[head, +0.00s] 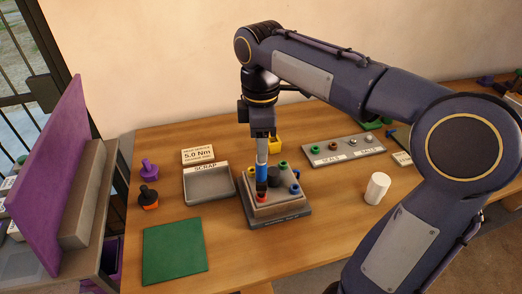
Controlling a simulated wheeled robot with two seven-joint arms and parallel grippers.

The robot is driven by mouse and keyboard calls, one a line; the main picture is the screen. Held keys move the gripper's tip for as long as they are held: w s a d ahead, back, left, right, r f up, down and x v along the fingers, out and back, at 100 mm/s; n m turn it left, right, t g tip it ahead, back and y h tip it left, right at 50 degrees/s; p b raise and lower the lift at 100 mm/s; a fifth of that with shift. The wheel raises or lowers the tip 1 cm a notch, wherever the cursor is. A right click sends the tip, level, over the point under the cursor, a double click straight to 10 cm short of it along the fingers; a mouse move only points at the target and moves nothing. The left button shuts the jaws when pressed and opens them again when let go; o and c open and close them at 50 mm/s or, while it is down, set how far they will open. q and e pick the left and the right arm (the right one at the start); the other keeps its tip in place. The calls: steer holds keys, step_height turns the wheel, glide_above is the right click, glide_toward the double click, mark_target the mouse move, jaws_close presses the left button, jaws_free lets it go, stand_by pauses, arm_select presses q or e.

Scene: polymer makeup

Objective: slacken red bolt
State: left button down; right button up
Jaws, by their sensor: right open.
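The red bolt (262,197) sits at the front left of a grey stepped block (281,211) on the table. Yellow, green and blue bolts and a dark round knob (274,175) are also on the block. My right gripper (263,158) points down over the block's left side, directly above the red bolt, and is open. A blue and dark upright piece (262,173) shows between it and the red bolt. I cannot tell whether the piece touches the bolt. My left gripper is not in view.
A grey SCRAP tray (232,194) and a 5.0 Nm sign (198,155) stand left of the block. A green mat (174,251) lies front left. A white cylinder (377,188) and a bolt rack (345,151) are to the right. Purple (149,169) and orange-black (149,198) pieces stand at left.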

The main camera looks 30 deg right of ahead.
mark_target(261, 166)
steer(key=n, duration=0.4)
steer(key=shift+n+b, duration=0.3)
steer(key=shift+b, duration=0.05)
steer(key=shift+f, duration=0.2)
step_height(261, 166, down, 7)
steer(key=shift+f+b, duration=0.15)
steer(key=shift+b, duration=0.2)
steer(key=shift+c, duration=0.4)
jaws_close()
steer(key=shift+r+p, duration=0.7)
steer(key=shift+p, duration=0.05)
steer(key=shift+r+p, duration=1.3)
steer(key=shift+r, duration=0.1)
